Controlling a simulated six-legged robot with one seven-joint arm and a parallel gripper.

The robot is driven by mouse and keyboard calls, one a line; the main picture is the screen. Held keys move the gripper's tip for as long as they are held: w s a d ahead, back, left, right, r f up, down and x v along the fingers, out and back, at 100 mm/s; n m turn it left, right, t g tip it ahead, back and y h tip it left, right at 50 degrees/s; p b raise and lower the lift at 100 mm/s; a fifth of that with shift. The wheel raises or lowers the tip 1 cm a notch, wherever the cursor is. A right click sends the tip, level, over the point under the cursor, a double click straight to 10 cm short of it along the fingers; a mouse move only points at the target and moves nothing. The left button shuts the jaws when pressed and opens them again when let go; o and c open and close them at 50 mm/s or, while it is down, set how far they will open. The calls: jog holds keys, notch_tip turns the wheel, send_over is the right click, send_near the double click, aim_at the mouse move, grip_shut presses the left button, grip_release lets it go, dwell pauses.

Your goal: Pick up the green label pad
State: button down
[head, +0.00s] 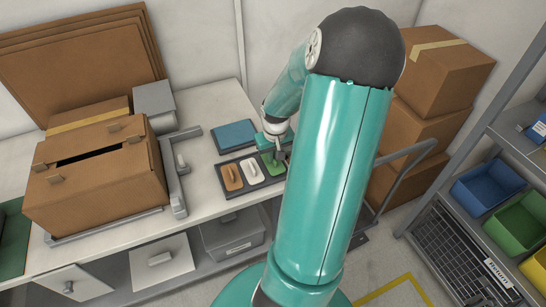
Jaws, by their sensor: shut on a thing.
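The green label pad (269,163) is at the right end of a dark tray (228,192) on the white bench, partly hidden by my gripper. My gripper (277,154) is over the pad from above, its fingers closed on it. I cannot tell whether the pad is lifted off the tray. An orange pad (231,177) and a white pad (253,173) lie in the tray to the left of it. My arm hides the area to the right.
A blue flat item (235,136) lies behind the tray. A cardboard box (95,185) in a metal frame stands on the bench (205,204) at left. Stacked boxes (445,75) and a shelf with blue (483,187) and green bins (515,222) are at right.

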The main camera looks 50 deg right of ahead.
notch_tip(320, 180, up, 2)
jog(key=shift+r, duration=0.25)
jog(key=s+a+r, duration=0.2)
jog(key=a+r, duration=0.3)
jog(key=a, duration=0.1)
jog(key=s+a+r, duration=0.3)
jog(key=a+r, duration=0.1)
jog(key=a, duration=0.2)
jog(key=shift+s+a+r, duration=0.35)
jog(key=shift+a+r, duration=0.05)
